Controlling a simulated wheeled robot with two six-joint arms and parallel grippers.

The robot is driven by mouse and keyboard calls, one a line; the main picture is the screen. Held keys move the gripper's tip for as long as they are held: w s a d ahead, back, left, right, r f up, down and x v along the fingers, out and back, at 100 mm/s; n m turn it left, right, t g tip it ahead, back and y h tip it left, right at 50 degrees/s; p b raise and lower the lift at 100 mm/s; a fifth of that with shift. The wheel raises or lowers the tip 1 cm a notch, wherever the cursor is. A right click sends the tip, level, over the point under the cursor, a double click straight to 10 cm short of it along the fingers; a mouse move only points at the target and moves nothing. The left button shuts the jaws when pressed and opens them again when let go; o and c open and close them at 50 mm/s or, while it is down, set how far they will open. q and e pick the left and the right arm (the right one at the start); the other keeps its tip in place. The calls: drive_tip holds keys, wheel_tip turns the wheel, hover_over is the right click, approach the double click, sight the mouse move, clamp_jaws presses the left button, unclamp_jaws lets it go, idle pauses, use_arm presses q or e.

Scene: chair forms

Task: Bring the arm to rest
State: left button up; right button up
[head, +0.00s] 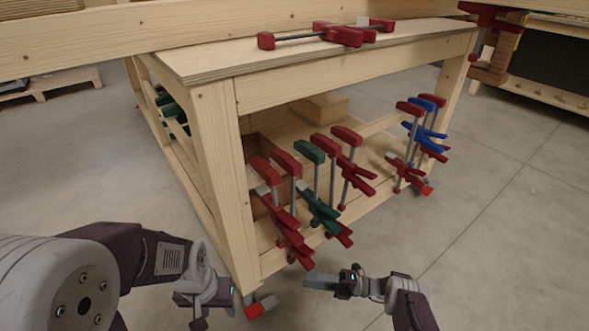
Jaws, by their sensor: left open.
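My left arm comes in from the left edge and bends down toward the front leg of the wooden bench. My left gripper (207,311) is low in the picture, left of that leg, with its jaws apart and nothing seen between them. My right arm comes in from the bottom edge, right of centre. My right gripper (320,281) points left, below the bench's lower rail and the hanging clamps. I see no object held in it, but its jaw gap does not show clearly.
The wooden bench (285,86) fills the middle. Several red and green clamps (310,152) hang along its lower front, with blue ones (424,137) farther right. Red clamps (338,35) lie on its top. A red-and-grey piece (260,307) is by the front leg. Concrete floor (510,230) is clear at right.

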drive_tip(key=w+a+r+n+g+h+p, duration=0.2)
drive_tip(key=r+n+p, duration=0.15)
drive_tip(key=r, duration=0.85)
drive_tip(key=w+a+r+n+g+h+p, duration=0.1)
drive_tip(key=a+r+n+g+h+p, duration=0.2)
drive_tip(key=r, duration=0.9)
drive_tip(key=s+r+n+h, duration=0.3)
drive_tip(key=s+r+n, duration=0.2)
drive_tip(key=r, duration=0.2)
drive_tip(key=s+d+r+n+t+h+p, duration=0.2)
drive_tip(key=s+d+n+h+p, duration=0.1)
drive_tip(key=s+d+n+h, duration=0.65)
drive_tip(key=s+d+f+n+t+h, duration=0.2)
drive_tip(key=s+d+f+n, duration=0.45)
drive_tip(key=n, duration=0.55)
wheel_tip(320, 180, up, 39)
drive_tip(key=w+d+n+p, duration=0.1)
drive_tip(key=n+p, duration=0.2)
drive_tip(key=p, duration=3.5)
drive_tip(key=shift+w+f+t, duration=0.2)
drive_tip(key=shift+w+t, duration=0.1)
drive_tip(key=shift+t, duration=0.1)
